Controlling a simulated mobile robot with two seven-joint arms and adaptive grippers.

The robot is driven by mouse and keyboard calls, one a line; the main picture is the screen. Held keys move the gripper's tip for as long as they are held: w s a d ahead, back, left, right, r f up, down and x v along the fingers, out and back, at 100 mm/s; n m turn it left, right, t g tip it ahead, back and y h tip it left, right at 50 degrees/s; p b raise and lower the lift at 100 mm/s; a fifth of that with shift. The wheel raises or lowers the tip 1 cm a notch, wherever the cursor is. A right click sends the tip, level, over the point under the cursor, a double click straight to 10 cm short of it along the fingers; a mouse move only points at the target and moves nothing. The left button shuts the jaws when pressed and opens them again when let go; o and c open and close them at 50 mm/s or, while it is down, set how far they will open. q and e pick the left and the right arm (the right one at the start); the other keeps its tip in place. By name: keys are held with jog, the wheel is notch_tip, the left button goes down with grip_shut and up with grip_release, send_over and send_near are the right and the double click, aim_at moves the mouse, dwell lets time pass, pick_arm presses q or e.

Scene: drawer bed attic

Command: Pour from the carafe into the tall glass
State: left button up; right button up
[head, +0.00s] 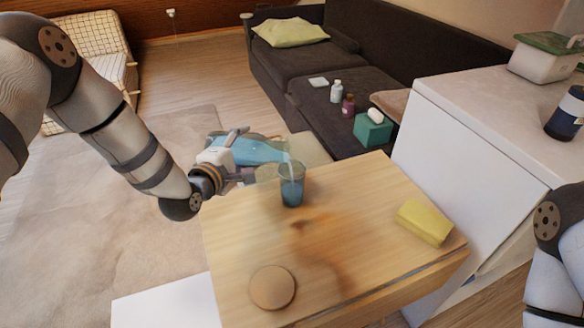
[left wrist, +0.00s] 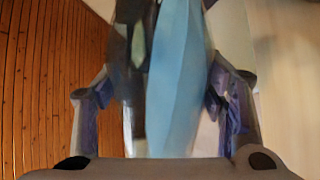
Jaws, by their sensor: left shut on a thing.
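The carafe (head: 255,149), clear with blue liquid, is tilted almost onto its side over the wooden table's far left part. Its mouth points right, toward the tall glass. My left gripper (head: 228,158) is shut on the carafe from the left; in the left wrist view the blue carafe (left wrist: 175,85) fills the space between the fingers. The tall glass (head: 292,188) stands upright on the table with blue liquid in it. A pale stream shows at its rim. My right gripper is out of view; only part of my right arm shows at the right edge.
The wooden table (head: 330,235) also bears a round wooden disc (head: 272,287) at the front and a yellow sponge-like block (head: 424,221) at the right. A white cabinet (head: 470,150) stands at the right, and a dark sofa (head: 330,90) with small bottles is behind.

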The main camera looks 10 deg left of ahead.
aim_at(241, 162)
pick_arm(q)
jog(key=shift+r+m, duration=0.4)
jog(key=shift+r, duration=0.1)
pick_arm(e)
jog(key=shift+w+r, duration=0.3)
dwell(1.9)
